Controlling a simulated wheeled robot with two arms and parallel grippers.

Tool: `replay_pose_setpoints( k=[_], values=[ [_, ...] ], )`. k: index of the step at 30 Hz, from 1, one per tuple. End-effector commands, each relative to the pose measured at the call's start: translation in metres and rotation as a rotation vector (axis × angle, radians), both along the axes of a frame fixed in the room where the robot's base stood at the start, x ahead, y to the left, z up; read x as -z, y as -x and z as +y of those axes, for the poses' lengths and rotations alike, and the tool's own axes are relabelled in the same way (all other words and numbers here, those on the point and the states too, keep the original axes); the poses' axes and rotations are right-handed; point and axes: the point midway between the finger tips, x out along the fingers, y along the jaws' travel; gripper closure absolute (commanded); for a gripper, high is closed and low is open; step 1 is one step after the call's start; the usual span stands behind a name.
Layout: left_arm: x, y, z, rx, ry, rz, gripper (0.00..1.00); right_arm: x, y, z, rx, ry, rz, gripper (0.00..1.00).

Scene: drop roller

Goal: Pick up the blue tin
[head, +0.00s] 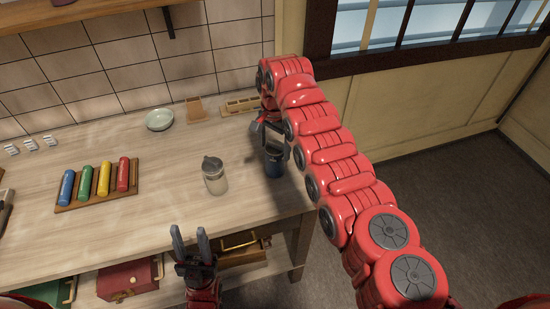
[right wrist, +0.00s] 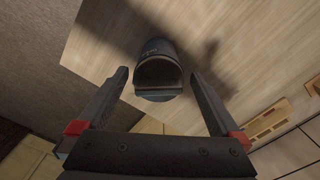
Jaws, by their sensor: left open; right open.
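The blue tin (head: 274,163) stands on the wooden table near its right edge, partly hidden by my right gripper in the head view. In the right wrist view the dark, round tin (right wrist: 158,72) lies beyond and between the open fingertips. My right gripper (head: 271,133) is open and empty above the tin; it also shows in the right wrist view (right wrist: 158,76). My left gripper (head: 189,244) is open and empty in front of the table's front edge, pointing up.
A glass jar (head: 215,177) stands left of the tin. Coloured rollers (head: 104,179) lie on a wooden rack further left. A pale bowl (head: 160,119) and wooden holders (head: 241,105) are at the back. The table (head: 150,222) is clear in front of the rack.

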Motion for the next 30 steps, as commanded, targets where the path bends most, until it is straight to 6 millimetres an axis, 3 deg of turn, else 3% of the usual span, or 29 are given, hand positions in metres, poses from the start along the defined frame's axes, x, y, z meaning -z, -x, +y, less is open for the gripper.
replay_pose_setpoints(
  k=[2, 6, 13, 27, 30],
  values=[
    [-0.019, 0.0, 0.0, 0.0, 0.0, 0.0, 0.56, 0.01, 0.003, -0.002, 0.001, 0.002, 0.012, 0.0],
    [-0.02, 0.0, 0.0, 0.0, 0.0, 0.0, 0.56, 0.031, 0.002, -0.001, 0.0, 0.002, 0.007, 0.0],
    [-0.019, 0.0, 0.0, 0.0, 0.0, 0.0, 0.56, 0.035, 0.001, -0.001, -0.001, 0.001, 0.003, 0.0],
    [-0.019, 0.0, 0.0, 0.0, 0.0, 0.0, 0.56, 0.035, 0.001, -0.001, -0.001, 0.001, 0.003, 0.85],
    [-0.019, 0.0, 0.0, 0.0, 0.0, 0.0, 0.56, 0.035, 0.001, -0.001, 0.0, 0.001, 0.002, 0.93]
  ],
)
